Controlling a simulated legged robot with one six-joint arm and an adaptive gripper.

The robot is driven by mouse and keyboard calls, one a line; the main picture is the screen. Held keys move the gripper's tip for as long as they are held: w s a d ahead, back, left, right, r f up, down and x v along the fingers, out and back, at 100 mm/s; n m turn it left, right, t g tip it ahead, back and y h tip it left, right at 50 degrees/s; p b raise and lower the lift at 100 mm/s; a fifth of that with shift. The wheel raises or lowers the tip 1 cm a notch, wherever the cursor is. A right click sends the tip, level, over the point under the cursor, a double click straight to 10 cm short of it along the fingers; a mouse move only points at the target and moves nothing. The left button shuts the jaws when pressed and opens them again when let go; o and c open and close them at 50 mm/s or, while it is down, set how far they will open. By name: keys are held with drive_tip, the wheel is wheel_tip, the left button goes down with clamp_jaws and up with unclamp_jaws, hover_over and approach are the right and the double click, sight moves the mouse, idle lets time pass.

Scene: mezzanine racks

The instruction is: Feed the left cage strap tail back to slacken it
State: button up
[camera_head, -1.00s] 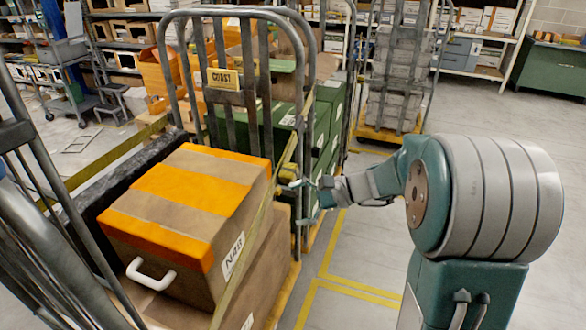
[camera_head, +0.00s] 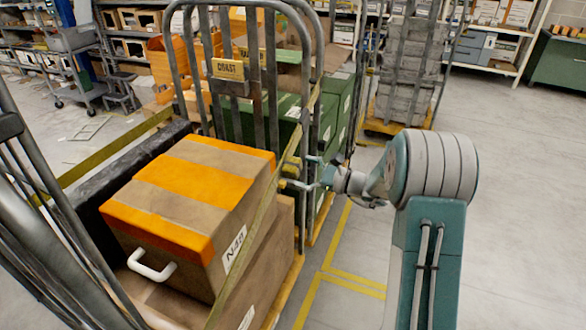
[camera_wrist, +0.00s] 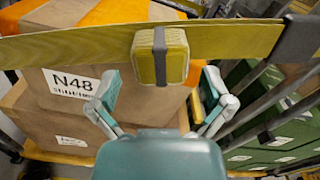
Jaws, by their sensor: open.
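An olive-yellow strap (camera_head: 246,238) runs across the front of the left roll cage (camera_head: 272,95) and over the carton. In the wrist view the strap (camera_wrist: 85,47) crosses the upper part of the picture, with a yellow buckle (camera_wrist: 175,58) banded in grey on it. My gripper (camera_wrist: 160,88) is open, one finger each side of the buckle and just below it in the picture. I cannot tell whether the fingers touch it. In the head view my gripper (camera_head: 312,176) is beside the cage's right side. A separate loose strap tail cannot be made out.
An orange-taped carton (camera_head: 190,205) with a white handle fills the cage front. Green boxes (camera_head: 335,120) stand behind its bars. Another cage (camera_head: 408,75) stands farther back. The floor (camera_head: 520,180) at right is clear.

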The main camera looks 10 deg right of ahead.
drive_tip(key=shift+x, duration=1.45)
